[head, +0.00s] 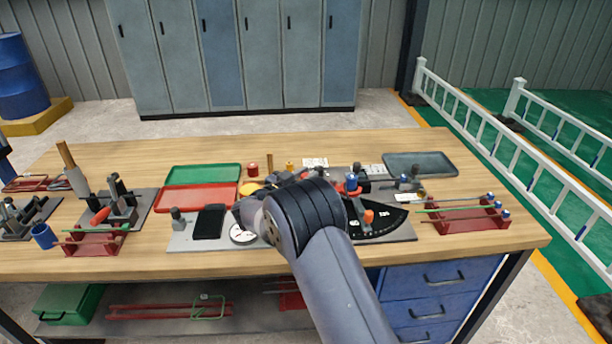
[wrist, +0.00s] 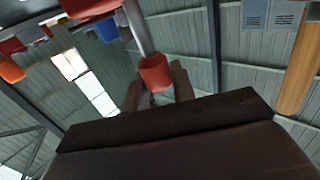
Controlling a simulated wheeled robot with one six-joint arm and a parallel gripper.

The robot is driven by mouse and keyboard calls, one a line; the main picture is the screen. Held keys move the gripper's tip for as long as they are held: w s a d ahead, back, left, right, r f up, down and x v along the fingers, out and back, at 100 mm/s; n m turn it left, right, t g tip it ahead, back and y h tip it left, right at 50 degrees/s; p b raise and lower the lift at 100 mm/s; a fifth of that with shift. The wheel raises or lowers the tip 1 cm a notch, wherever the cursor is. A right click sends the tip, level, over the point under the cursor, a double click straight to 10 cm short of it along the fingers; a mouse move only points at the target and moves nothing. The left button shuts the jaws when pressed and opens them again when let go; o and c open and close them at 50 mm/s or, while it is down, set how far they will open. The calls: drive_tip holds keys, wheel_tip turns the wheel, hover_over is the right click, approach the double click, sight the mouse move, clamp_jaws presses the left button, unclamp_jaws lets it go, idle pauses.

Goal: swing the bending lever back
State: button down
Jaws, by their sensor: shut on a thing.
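In the wrist view my gripper (wrist: 158,82) has its two dark fingers on either side of a red grip (wrist: 154,70), closed on it. A pale metal rod (wrist: 138,28) runs from this grip to the top edge; it looks like the bending lever. In the head view the bender's grey base plate (head: 402,234) lies at the middle of the bench, with a black fan-shaped scale (head: 388,222) and an orange peg (head: 368,216). My arm hides the gripper and the lever's grip there.
A green tray (head: 203,174) and red tray (head: 190,199) lie left of the bender, a dark tray (head: 420,165) behind right. Red racks with rods stand at right (head: 465,219) and left (head: 92,242). A black pad (head: 209,222) and round dial (head: 242,234) are close to my arm.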

drive_tip(key=shift+r, duration=0.1)
drive_tip(key=c, duration=1.2)
unclamp_jaws()
drive_tip(key=b+v, duration=0.1)
drive_tip(key=v, duration=0.9)
drive_tip(key=shift+s+a+b, duration=0.25)
drive_tip(key=shift+s+b, duration=0.05)
drive_tip(key=shift+c, duration=0.3)
